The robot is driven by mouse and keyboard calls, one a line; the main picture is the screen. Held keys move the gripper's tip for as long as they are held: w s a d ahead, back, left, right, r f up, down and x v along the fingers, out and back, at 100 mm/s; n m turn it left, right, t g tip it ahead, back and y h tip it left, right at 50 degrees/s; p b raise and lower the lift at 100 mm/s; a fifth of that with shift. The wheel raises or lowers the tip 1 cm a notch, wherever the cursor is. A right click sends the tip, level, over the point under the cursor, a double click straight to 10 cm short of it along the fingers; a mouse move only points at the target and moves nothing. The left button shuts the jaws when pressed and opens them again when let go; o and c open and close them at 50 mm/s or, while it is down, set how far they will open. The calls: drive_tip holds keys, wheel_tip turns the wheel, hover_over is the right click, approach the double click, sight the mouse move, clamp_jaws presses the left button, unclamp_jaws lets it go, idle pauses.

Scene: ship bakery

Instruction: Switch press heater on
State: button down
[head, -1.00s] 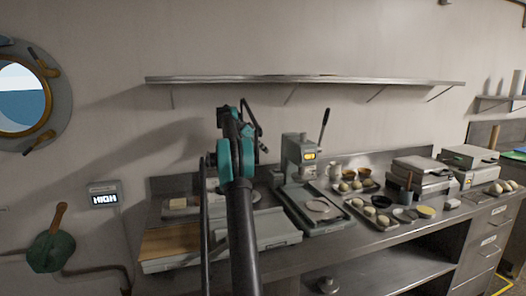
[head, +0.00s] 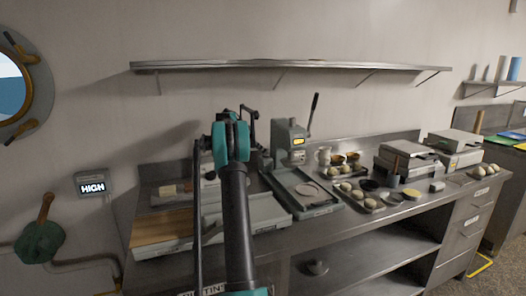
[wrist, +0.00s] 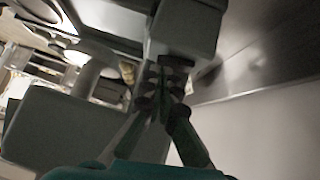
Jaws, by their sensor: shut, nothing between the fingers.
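The press (head: 283,135) is a grey-green machine on the steel counter, with a lit orange display, a small pale panel below the display and a dark lever rising at its right. My gripper is beyond my raised arm in the head view, just left of the press, and its fingertips are hidden there. In the wrist view my gripper (wrist: 164,75) is shut and empty, its fingertips close to a grey-green block (wrist: 185,28) that looks like part of the press. I cannot tell whether they touch it. The heater switch and its position are too small to make out.
The press stands behind a grey tray (head: 302,190). Trays of dough balls (head: 372,203) and waffle-iron-like machines (head: 405,155) are to the right. A wooden board (head: 165,227) lies left. A steel shelf (head: 290,67) hangs above. A wall box (head: 93,185) reads HIGH.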

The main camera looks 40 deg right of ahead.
drive_tip(key=shift+s+f, duration=0.2)
drive_tip(key=shift+w, duration=0.1)
drive_tip(key=shift+w+d+r, duration=0.15)
drive_tip(key=shift+w+r, duration=0.05)
drive_tip(key=shift+w, duration=0.55)
drive_tip(key=shift+r, duration=0.1)
